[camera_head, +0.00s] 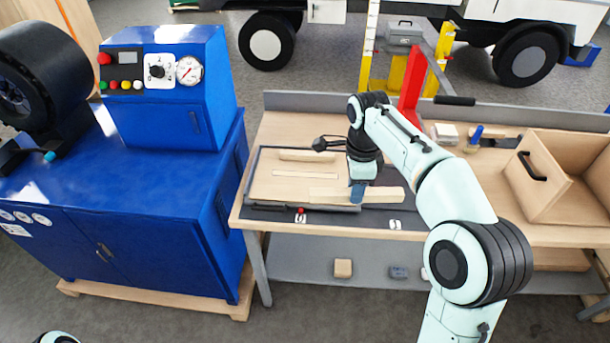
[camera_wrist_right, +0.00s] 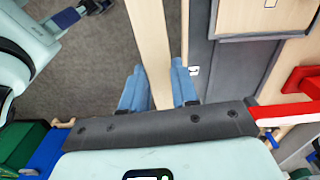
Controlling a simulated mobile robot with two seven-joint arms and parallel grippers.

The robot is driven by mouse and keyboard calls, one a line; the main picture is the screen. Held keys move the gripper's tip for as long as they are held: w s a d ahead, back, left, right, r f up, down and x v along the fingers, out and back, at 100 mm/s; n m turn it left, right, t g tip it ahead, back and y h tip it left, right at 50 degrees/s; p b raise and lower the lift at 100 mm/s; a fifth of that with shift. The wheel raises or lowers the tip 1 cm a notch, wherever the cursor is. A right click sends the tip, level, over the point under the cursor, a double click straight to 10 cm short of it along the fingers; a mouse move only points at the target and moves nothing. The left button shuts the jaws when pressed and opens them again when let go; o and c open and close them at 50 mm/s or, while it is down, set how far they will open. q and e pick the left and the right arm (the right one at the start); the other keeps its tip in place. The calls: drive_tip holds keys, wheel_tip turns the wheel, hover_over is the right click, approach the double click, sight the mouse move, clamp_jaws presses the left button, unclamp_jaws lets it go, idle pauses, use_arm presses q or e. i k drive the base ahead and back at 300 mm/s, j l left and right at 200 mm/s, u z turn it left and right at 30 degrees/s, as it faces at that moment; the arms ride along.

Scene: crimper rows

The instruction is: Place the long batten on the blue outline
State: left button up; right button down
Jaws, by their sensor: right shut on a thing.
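My right gripper (camera_head: 357,192) is shut on the long batten (camera_head: 325,194), a pale wooden strip, gripped partway along with both ends sticking out. It is over the front part of the work board on the bench, and I cannot tell whether it touches. In the right wrist view the batten (camera_wrist_right: 149,40) runs up between the two blue fingers (camera_wrist_right: 160,88). I cannot make out the blue outline in either view. My left gripper is not clearly seen; only a scrap of my left arm shows at the bottom left of the head view.
Two other pale strips, one thicker (camera_head: 308,155) and one thin (camera_head: 305,174), lie on the work board (camera_head: 262,187). A red post (camera_head: 411,85) stands behind. An open wooden crate (camera_head: 548,190) is at right. A blue cabinet (camera_head: 150,215) stands left of the bench.

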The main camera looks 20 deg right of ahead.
sight(306, 174)
drive_tip(key=i, duration=1)
